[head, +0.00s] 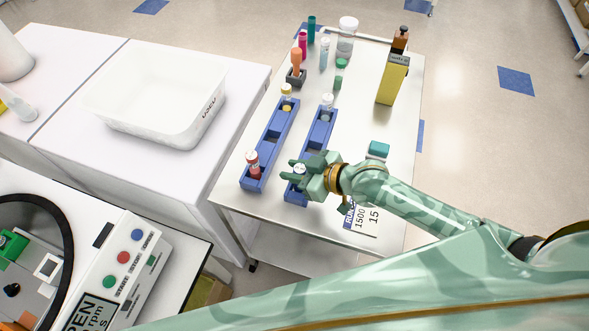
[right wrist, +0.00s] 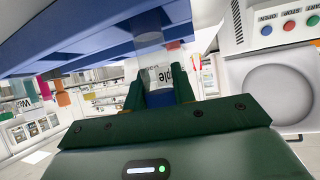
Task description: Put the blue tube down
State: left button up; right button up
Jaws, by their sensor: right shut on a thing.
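My right gripper (head: 297,172) is shut on a tube (head: 300,168) at the near end of the right blue rack (head: 317,150). In the right wrist view the fingers (right wrist: 159,92) close around the tube, which has a white printed label (right wrist: 161,76) and a blue part (right wrist: 160,98) between the fingers. The rack's blue underside and wall (right wrist: 90,45) lie right beside the tube's far end; how deep the tube sits in the rack I cannot tell. The fingers hide most of the tube in the head view. My left gripper is not in view.
The left rack (head: 268,145) holds a red-marked tube (head: 253,164) and a yellow-capped tube (head: 286,97). Another tube (head: 326,107) stands at the right rack's far end. A teal-topped box (head: 378,150), a yellow container (head: 391,80) and a number card (head: 362,217) are nearby.

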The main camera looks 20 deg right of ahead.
jog(key=o, duration=1)
jog(key=shift+r, duration=0.1)
jog(key=p+v, duration=0.2)
jog(key=v, duration=1)
